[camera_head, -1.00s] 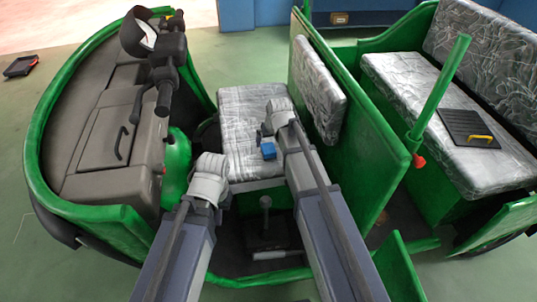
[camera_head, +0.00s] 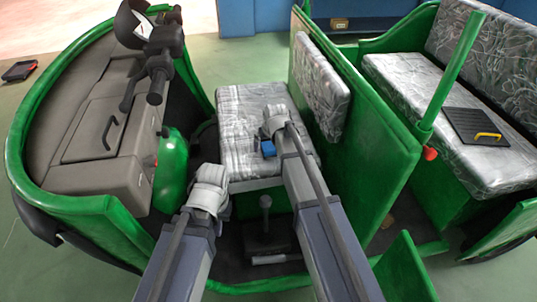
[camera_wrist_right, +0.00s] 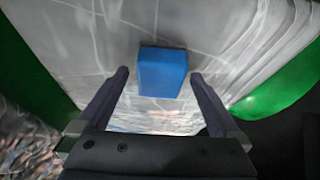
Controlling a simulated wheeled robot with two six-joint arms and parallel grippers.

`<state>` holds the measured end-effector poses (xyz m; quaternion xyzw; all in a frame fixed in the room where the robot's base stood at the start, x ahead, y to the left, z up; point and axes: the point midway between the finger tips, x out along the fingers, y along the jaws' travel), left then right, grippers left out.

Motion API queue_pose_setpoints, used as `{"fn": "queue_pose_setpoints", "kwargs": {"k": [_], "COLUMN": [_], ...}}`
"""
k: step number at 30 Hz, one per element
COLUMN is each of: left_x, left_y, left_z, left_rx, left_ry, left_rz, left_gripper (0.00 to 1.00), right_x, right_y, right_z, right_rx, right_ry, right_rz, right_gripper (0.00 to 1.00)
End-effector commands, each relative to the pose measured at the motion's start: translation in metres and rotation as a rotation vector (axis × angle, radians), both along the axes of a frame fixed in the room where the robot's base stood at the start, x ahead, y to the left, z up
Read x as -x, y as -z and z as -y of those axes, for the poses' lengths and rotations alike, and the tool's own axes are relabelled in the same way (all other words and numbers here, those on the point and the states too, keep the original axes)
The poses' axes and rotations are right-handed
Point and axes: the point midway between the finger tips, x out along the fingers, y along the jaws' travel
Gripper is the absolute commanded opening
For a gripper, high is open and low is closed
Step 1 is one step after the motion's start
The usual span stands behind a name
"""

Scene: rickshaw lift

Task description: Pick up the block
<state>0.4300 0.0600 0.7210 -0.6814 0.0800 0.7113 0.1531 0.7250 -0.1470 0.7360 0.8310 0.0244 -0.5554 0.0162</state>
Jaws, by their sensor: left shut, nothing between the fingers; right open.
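A small blue block (camera_head: 268,149) lies on the grey patterned front seat (camera_head: 236,120) of the green rickshaw. It also shows in the right wrist view (camera_wrist_right: 162,72), just beyond and between the fingertips. My right gripper (camera_wrist_right: 159,80) is open and empty above the seat, its fingers pointing toward the block on either side of it; they do not seem to touch it. In the head view the right arm and wrist (camera_head: 274,122) partly hide the block. My left gripper (camera_head: 211,186) is shut and empty, in front of the seat and to the left of the block; its fingertips are hard to make out.
A green partition (camera_head: 365,150) stands right of the front seat. The grey dashboard (camera_head: 105,130), handlebar (camera_head: 160,65) and a green rounded part (camera_head: 172,165) are at the left. A black panel with a yellow handle (camera_head: 478,127) lies on the rear seat. A lever (camera_head: 265,205) rises below the seat.

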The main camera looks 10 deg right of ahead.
Motion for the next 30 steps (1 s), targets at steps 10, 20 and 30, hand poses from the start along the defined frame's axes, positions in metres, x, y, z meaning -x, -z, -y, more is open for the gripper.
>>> {"fn": "queue_pose_setpoints", "kwargs": {"k": [10, 20, 30], "left_x": [0.0, 0.0, 0.0], "left_y": [0.0015, 0.0016, 0.0016], "left_z": [0.0001, 0.0, 0.0], "left_rx": [0.0, 0.0, 0.0], "left_ry": [0.0, 0.0, 0.0], "left_rz": [0.0, 0.0, 0.0], "left_gripper": [0.0, 0.0, 0.0], "right_x": [-0.0008, -0.0008, -0.0008], "right_y": [0.0015, 0.0016, 0.0016], "right_z": [-0.0001, -0.0001, 0.0], "right_rx": [0.0, 0.0, 0.0], "right_ry": [0.0, 0.0, 0.0], "right_rz": [0.0, 0.0, 0.0], "right_gripper": [0.9, 0.53, 0.14]}}
